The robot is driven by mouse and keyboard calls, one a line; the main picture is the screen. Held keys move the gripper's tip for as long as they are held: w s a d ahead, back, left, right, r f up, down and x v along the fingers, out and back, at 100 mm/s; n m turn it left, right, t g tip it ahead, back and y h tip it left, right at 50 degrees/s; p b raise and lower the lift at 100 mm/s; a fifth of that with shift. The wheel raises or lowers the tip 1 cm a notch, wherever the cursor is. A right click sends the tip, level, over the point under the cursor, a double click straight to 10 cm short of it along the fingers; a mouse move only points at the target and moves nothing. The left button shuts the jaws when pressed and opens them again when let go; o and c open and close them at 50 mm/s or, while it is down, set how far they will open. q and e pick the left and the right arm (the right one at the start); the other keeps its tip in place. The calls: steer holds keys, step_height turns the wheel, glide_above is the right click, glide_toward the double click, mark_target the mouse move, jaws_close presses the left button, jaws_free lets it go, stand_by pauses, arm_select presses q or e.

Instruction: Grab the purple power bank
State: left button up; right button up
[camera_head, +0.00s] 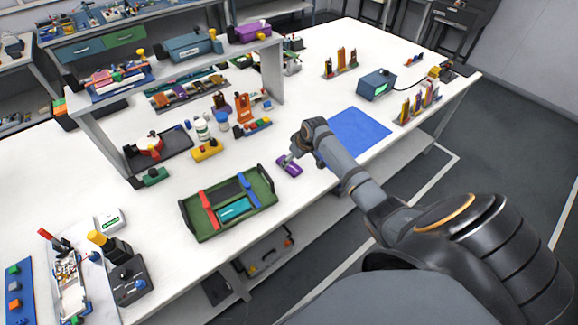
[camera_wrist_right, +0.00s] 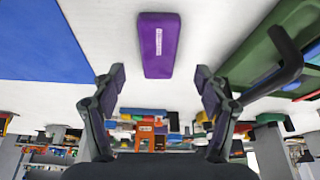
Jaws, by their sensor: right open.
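The purple power bank (camera_head: 289,166) lies flat on the white table, between the green tray and the blue mat. In the right wrist view the power bank (camera_wrist_right: 159,45) shows whole, with a pale label on its top. My right gripper (camera_head: 287,158) is just above and beside it in the head view. In the right wrist view my right gripper (camera_wrist_right: 159,80) has its two fingers spread wide, with the power bank beyond the fingertips and nothing held between them. My left gripper is not in view.
A green tray (camera_head: 262,203) holding red, teal and blue items stands left of the power bank. A blue mat (camera_head: 375,134) lies to the right. A yellow item (camera_head: 206,150), bottles and an orange holder stand behind, before a raised shelf. The table's front edge is close.

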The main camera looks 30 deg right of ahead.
mark_target(290, 165)
steer(key=x, duration=0.5)
steer(key=shift+w, duration=0.15)
steer(key=c, duration=1.4)
